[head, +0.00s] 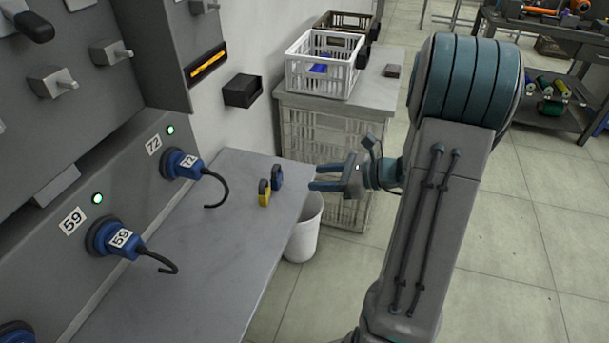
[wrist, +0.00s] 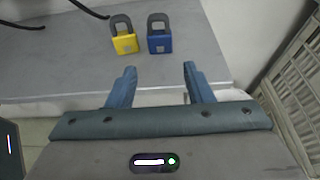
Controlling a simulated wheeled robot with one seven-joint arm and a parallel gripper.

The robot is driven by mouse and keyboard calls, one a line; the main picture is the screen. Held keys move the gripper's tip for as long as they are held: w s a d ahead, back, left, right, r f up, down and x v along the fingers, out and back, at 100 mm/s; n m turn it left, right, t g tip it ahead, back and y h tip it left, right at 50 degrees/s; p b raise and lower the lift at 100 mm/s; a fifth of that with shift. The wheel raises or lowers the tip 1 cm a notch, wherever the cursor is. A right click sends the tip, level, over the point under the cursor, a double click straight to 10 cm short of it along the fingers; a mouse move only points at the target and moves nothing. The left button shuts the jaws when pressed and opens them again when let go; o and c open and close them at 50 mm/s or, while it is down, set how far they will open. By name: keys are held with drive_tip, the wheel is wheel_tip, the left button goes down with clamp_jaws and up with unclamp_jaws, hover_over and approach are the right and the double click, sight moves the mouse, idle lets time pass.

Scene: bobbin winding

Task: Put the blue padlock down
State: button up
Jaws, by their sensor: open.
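The blue padlock (head: 277,177) stands on the grey shelf near its far right corner, in the head view. It also shows in the wrist view (wrist: 160,42), upright with its dark shackle up. A yellow padlock (head: 264,195) stands beside it, to its left in the wrist view (wrist: 125,42). My gripper (head: 312,178) is at the right edge of the shelf. In the wrist view its two fingers (wrist: 158,80) are apart with nothing between them. Both fingertips are short of the padlocks and do not touch them.
The grey shelf (head: 185,265) is otherwise mostly bare. Blue plugs numbered 72 (head: 180,164) and 59 (head: 118,238) with hanging cables are on the panel at left. A white bin (head: 304,232) stands below the shelf edge. A white crate (head: 322,66) sits on a cabinet behind.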

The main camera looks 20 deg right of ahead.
drive_tip(key=s+a+r+n+g+h, duration=0.2)
drive_tip(key=s+a+n+g+h, duration=0.2)
drive_tip(key=s+a+n+g, duration=0.7)
drive_tip(key=s+d+r+n+t+h, duration=0.1)
drive_tip(key=s+n+t+h, duration=0.1)
drive_tip(key=n, duration=0.5)
drive_tip(key=s+d+r+n+t+h, duration=0.2)
drive_tip(key=s+n+h, duration=0.3)
drive_tip(key=n, duration=0.2)
drive_tip(key=shift+s+d+t, duration=0.25)
drive_tip(key=shift+t, duration=0.05)
drive_tip(key=shift+c, duration=1.2)
drive_tip(key=shift+a, duration=0.1)
